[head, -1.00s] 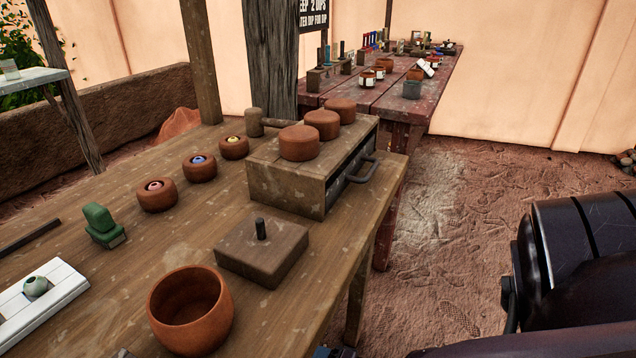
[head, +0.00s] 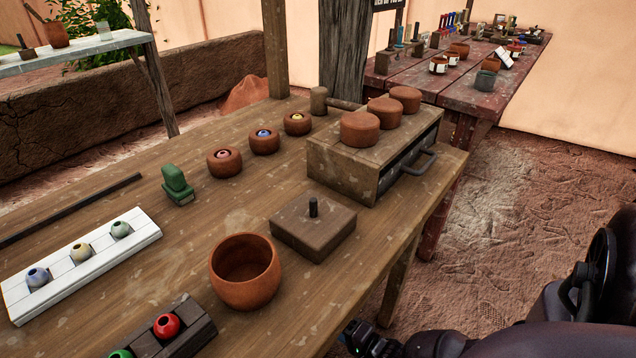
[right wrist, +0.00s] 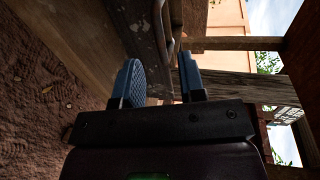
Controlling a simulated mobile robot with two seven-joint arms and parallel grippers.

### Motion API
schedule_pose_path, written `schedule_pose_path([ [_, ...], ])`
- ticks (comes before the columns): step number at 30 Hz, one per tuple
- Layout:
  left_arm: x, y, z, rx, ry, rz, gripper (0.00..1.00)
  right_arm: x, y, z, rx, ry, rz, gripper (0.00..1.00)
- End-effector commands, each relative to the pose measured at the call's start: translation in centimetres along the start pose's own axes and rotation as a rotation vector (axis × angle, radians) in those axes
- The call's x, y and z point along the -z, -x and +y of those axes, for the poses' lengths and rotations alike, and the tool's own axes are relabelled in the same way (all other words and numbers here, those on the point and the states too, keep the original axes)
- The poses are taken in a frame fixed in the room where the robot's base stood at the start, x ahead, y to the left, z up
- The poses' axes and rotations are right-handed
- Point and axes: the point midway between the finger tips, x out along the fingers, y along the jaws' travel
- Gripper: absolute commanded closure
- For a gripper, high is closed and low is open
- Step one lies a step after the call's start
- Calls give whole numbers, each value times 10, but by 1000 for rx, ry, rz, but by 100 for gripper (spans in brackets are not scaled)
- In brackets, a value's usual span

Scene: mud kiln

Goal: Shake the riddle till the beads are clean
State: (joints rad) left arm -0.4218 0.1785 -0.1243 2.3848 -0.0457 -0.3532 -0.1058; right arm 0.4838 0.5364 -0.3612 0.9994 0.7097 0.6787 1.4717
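Round beads lie on the table: blue, yellowish and green ones on a white board (head: 140,240), and a red bead (head: 166,326) and a green bead (head: 121,354) in a dark block (head: 195,330) at the bottom edge. Three small clay pots (head: 224,163) hold pink, blue and yellow ringed pieces. I cannot make out a riddle in either view. My right gripper (right wrist: 160,88) is open and empty in the right wrist view, its blue pads apart, with a metal handle (right wrist: 167,30) beyond them. My left gripper is not in view.
An open clay bowl (head: 246,288), a lidded wooden block (head: 313,226) and a green object (head: 178,184) stand on the table (head: 160,205). A wooden box (head: 345,168) carries three clay lids and has a front handle (head: 418,165). A red table (head: 480,98) stands behind.

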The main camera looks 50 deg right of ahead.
Motion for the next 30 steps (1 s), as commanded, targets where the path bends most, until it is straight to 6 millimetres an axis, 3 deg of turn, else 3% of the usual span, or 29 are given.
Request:
schedule_pose_path([
  [6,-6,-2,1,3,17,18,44,-1,-37,4,-4,0,-1,63],
  [12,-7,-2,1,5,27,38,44,0,-61,3,-3,0,-1,63],
  [26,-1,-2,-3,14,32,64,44,0,-73,0,0,0,0,63],
  [30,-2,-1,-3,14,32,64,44,0,-73,0,0,0,0,81],
])
